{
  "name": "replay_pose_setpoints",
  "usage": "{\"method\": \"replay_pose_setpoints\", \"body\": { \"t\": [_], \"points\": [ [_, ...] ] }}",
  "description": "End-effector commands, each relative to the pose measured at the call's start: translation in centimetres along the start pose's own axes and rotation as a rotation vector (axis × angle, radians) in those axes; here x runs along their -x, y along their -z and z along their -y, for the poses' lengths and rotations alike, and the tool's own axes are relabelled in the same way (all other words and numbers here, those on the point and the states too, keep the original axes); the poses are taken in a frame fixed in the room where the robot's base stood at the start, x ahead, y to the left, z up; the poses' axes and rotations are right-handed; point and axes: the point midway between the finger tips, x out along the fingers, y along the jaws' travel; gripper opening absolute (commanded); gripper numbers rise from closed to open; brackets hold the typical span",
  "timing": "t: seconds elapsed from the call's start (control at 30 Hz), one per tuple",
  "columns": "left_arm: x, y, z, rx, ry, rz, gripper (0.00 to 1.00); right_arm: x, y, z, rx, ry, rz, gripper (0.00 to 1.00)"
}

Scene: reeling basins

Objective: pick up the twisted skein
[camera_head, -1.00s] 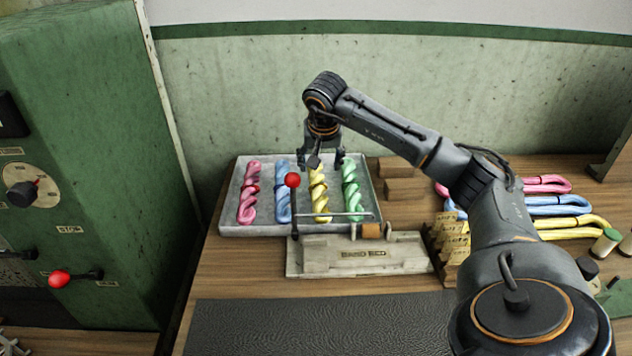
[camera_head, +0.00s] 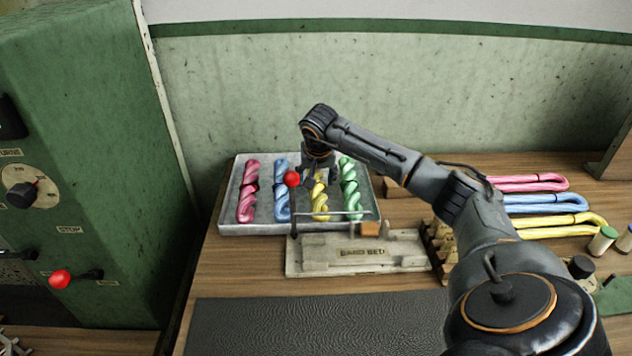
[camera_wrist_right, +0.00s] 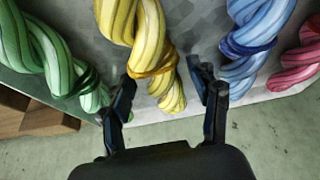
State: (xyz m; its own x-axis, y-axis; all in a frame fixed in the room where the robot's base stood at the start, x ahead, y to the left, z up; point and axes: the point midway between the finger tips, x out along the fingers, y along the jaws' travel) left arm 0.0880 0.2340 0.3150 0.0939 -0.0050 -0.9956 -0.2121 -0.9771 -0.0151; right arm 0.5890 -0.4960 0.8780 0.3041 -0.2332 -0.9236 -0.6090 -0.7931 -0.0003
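Several twisted skeins lie side by side in a grey tray (camera_head: 265,229): a pink one (camera_head: 247,191), a blue one (camera_head: 282,204), a yellow one (camera_head: 320,203) and a green one (camera_head: 350,188). My right gripper (camera_wrist_right: 163,76) is open and low over the far end of the yellow skein, hiding that end in the head view. In the right wrist view, its fingers stand on either side of the yellow skein (camera_wrist_right: 147,32), with gaps visible. The blue skein (camera_wrist_right: 252,45) is close beside one finger, the green skein (camera_wrist_right: 45,50) beside the other. My left gripper is not in view.
A pale banding fixture (camera_head: 357,258) with a red-knobbed lever (camera_head: 292,179) and thin bar stands in front of the tray. Wooden blocks (camera_head: 398,188) and loose looped skeins (camera_head: 548,204) lie right. A green machine (camera_head: 90,150) stands left. A dark mat (camera_head: 320,322) lies clear in front.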

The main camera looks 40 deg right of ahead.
Motion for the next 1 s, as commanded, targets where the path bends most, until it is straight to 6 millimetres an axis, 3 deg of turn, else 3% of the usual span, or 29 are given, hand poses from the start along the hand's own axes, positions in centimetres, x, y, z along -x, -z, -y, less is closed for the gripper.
{"method": "replay_pose_setpoints", "body": {
  "t": [0.03, 0.23, 0.67, 0.9, 1.0],
  "points": [
    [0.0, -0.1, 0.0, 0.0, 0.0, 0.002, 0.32, 0.0, 0.0, 0.0, 0.0, 0.0, 0.0, 0.46],
    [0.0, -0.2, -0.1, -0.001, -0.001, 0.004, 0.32, 0.0, 0.0, 0.0, 0.0, 0.0, 0.0, 0.06],
    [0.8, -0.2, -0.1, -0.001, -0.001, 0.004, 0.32, 0.9, 0.4, 0.0, -0.001, 0.0, -0.001, 0.06],
    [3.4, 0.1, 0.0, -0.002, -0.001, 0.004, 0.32, 3.7, 1.6, 0.0, -0.001, 0.0, -0.002, 0.06],
    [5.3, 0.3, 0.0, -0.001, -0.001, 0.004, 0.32, 6.2, 1.6, -1.9, 0.0, -0.006, -0.003, 0.06]
  ]
}}
